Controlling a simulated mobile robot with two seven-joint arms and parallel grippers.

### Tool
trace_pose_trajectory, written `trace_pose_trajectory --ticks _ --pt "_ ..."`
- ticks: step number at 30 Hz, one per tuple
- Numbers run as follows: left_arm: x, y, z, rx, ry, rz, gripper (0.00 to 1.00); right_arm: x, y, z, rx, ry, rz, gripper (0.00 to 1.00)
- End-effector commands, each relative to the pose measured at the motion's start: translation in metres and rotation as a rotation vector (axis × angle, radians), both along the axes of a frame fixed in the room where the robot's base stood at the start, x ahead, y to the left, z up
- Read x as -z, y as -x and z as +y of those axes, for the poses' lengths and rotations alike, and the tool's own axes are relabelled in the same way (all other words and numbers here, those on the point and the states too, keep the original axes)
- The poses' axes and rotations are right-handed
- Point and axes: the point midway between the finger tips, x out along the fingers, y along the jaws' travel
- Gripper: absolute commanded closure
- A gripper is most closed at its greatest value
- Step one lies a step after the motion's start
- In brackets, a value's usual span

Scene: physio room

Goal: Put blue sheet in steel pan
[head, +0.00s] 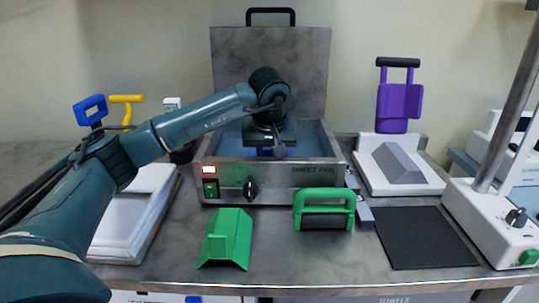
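The steel pan (320,172) is a metal box labelled "SHEET PAN" with its lid (312,75) standing open behind it. Its inside looks bluish. My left arm reaches in from the left, and my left gripper (275,153) points down inside the pan. A small bright blue patch (264,152) shows at the gripper's fingers. It may be part of the blue sheet, but most of it is hidden by the gripper and the pan's front wall. I cannot tell whether the fingers are shut on it. My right gripper is not in view.
In front of the pan are a green angled block (226,238) and a green-handled tool (324,209). A dark mat (424,238) lies at right. A purple piece (399,104) stands on a white base behind it. White stacked slabs (125,235) are under my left arm.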

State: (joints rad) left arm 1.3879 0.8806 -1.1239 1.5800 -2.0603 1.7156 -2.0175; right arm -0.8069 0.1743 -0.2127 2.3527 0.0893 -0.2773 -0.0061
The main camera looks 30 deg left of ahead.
Motion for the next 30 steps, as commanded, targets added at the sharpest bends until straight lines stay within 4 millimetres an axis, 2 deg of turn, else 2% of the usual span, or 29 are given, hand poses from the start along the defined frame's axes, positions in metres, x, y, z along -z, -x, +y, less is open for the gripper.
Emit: trace_pose_trajectory --ticks 1,2,9,17,20,23,30 --pt "0.003 0.000 0.000 0.000 0.000 0.001 0.96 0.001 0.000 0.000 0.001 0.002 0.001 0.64" --pt "0.003 0.000 0.000 -0.001 -0.001 0.002 0.72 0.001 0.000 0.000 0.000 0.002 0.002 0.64" --pt "0.003 0.000 0.000 0.000 0.000 0.002 0.53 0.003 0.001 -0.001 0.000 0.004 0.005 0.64" --pt "0.002 0.000 0.000 0.000 0.000 0.001 0.52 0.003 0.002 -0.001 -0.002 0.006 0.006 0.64" --pt "-0.006 0.000 0.000 0.000 0.001 0.000 0.52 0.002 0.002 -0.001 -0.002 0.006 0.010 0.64" --pt "-0.019 0.005 -0.004 0.002 0.001 -0.002 0.52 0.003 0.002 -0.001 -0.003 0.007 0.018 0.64" --pt "-0.069 0.022 -0.014 0.002 0.000 -0.004 0.52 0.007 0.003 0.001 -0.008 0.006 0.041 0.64"
